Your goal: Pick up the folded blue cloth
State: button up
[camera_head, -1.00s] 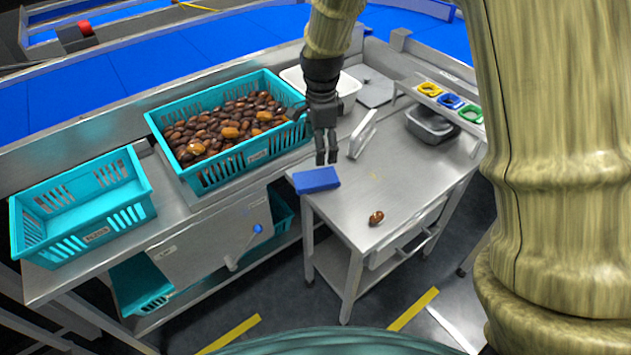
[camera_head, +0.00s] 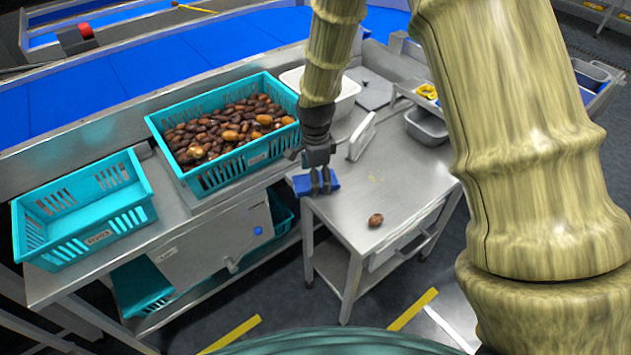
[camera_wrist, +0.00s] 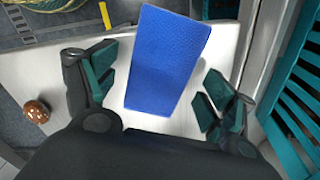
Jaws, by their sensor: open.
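The folded blue cloth (camera_head: 302,184) lies at the left corner of the small metal table (camera_head: 350,215). In the wrist view the cloth (camera_wrist: 165,62) is a textured blue block lying between the spread fingers, toward the far side of them. My gripper (camera_head: 320,190) is open right over the cloth and hides part of it in the head view. In the wrist view my gripper (camera_wrist: 155,95) has one finger on each side of the cloth, apart from it. I cannot tell how high the fingertips are above the table.
A brown date (camera_head: 376,220) lies on the same table. A teal crate full of dates (camera_head: 205,185) stands to the left, with an empty teal crate (camera_head: 100,237) beyond it. An upright pale metal piece (camera_head: 361,137) and a grey bin (camera_head: 427,128) stand behind.

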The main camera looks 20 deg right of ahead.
jog(key=shift+f, duration=0.3)
jog(key=c, duration=1.1)
jog(key=shift+r, duration=0.1)
jog(key=shift+r, duration=0.55)
notch_tip(320, 180, up, 2)
jog(key=shift+r+b, duration=0.1)
jog(key=shift+b, duration=0.2)
jog(key=s+a+r+b, duration=0.1)
jog(key=s+a, duration=0.9)
jog(key=s, duration=0.2)
jog(key=shift+a+r+b, duration=0.25)
jog(key=shift+b, duration=0.1)
jog(key=shift+s, duration=0.1)
